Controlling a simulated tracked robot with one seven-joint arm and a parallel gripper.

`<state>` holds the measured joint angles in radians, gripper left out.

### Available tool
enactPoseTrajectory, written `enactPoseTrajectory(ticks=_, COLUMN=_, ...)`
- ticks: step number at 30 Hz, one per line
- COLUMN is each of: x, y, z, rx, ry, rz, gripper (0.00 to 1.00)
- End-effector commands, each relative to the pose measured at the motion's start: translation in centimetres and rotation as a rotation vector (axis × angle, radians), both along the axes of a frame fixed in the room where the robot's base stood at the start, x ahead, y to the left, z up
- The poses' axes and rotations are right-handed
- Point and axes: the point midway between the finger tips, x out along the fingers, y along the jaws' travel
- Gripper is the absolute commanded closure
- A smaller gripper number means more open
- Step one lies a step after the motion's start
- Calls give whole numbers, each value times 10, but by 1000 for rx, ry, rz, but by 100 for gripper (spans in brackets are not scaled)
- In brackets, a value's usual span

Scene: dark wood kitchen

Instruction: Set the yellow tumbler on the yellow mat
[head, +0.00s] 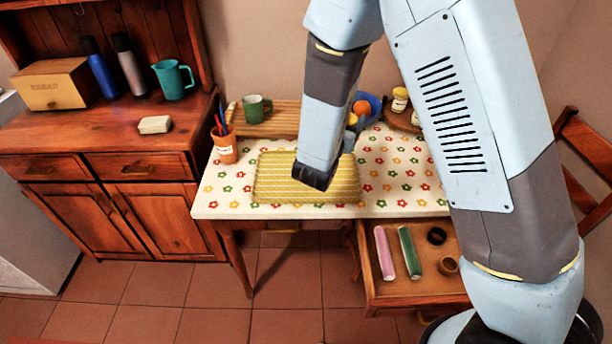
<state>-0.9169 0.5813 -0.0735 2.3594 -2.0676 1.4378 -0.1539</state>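The yellow mat (272,182) lies on the flower-patterned table, and its visible part is bare. I see no yellow tumbler in the head view; my arm hides part of the table and the area behind it. The dark end of my arm, with my gripper (315,177), is over the right half of the mat. The fingers cannot be made out, so I cannot tell whether it is open or shut or holds anything.
An orange pen cup (224,148) stands at the table's left edge. A green mug (256,108) is on a wooden rack behind the mat. A blue fruit bowl (372,104) and jars (399,99) stand at the back right. An open drawer (412,284) juts out at the front.

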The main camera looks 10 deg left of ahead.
Motion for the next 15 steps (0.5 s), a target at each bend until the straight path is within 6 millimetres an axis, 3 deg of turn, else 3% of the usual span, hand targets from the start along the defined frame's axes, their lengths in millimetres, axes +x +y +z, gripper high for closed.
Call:
enactPoseTrajectory(ticks=3, x=-42, y=35, z=2, rx=0, ry=1, rz=23, gripper=57)
enactPoseTrajectory(ticks=9, x=-100, y=68, z=4, rx=0, ry=1, rz=40, gripper=57)
enactPoseTrajectory(ticks=15, x=-129, y=81, z=6, rx=0, ry=0, rz=46, gripper=57)
